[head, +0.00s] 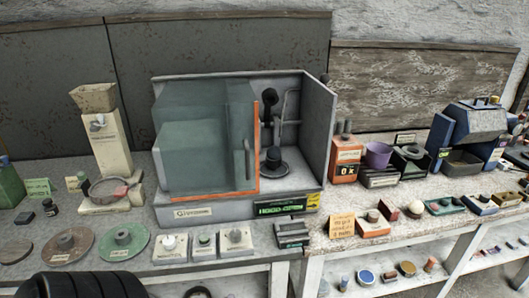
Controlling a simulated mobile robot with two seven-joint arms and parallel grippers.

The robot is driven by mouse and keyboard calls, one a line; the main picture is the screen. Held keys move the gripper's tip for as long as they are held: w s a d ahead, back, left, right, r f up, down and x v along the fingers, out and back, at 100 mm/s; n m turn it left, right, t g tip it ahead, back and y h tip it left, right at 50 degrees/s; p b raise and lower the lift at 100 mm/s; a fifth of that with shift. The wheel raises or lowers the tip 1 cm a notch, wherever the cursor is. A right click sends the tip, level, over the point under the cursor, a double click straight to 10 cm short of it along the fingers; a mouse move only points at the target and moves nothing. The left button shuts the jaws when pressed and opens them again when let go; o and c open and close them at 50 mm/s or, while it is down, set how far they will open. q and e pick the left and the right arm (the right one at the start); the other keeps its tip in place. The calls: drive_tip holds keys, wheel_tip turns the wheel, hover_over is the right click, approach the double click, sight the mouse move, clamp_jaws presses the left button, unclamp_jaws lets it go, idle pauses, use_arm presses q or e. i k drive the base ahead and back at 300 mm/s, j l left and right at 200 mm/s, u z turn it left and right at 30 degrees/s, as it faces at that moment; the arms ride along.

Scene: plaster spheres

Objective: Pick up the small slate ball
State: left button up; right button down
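I cannot single out the small slate ball for sure at this size. A whitish ball (168,242) rests on a white block at the front middle.
A glass-fronted cabinet (200,140) with an open side stands mid-bench. A hopper stand (103,135) and round discs (66,246) are at left. An orange box (345,158), a purple cup (378,155) and a blue machine (470,130) stand at right. A lower shelf (395,290) holds small pieces.

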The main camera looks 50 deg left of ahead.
sight(273, 153)
drive_tip(key=u, duration=1.45)
